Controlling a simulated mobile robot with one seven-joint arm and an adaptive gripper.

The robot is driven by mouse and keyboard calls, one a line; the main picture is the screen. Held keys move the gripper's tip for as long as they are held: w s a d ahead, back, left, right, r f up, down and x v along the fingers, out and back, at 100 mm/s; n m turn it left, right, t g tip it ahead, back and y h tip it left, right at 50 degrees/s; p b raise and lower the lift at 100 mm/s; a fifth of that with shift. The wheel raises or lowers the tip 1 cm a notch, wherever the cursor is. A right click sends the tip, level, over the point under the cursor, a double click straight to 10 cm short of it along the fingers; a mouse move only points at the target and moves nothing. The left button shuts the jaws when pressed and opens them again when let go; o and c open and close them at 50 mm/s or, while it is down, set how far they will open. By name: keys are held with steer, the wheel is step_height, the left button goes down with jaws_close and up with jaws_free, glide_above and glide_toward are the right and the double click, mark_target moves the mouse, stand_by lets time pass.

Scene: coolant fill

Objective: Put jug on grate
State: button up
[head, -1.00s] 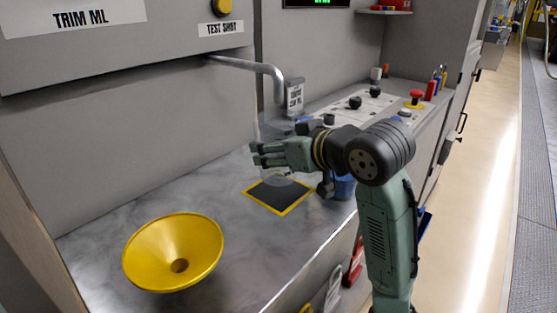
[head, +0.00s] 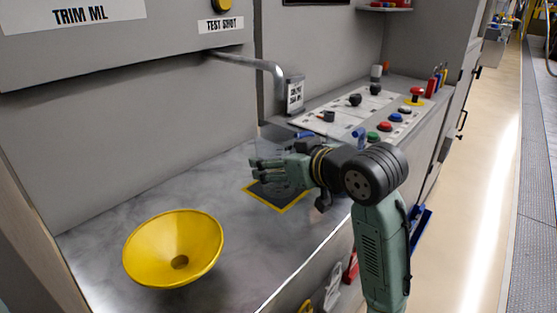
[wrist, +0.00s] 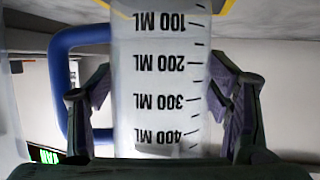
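The jug is a clear measuring jug with black ML marks and a blue handle. In the wrist view the jug (wrist: 160,85) fills the middle, its marks upside down, with its handle (wrist: 60,85) at the left. In the head view the jug (head: 268,148) is a faint see-through shape behind my fingers. My gripper (head: 258,170) is shut on the jug, with finger pads at both sides in the wrist view (wrist: 158,100). The grate (head: 270,197) is a dark square with a yellow border, below the jug. I cannot tell whether the jug's base touches it.
A yellow funnel (head: 175,245) stands on the metal bench (head: 110,215) at the front left. A bent spout (head: 265,65) reaches out above the grate. A button panel (head: 370,110) lies behind my arm. The bench between funnel and grate is clear.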

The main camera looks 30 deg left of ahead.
steer(key=shift+r, duration=0.1)
steer(key=shift+r, duration=0.2)
steer(key=v, duration=1.2)
steer(key=shift+f+b, duration=0.15)
steer(key=shift+b, duration=0.15)
steer(key=shift+d, duration=0.15)
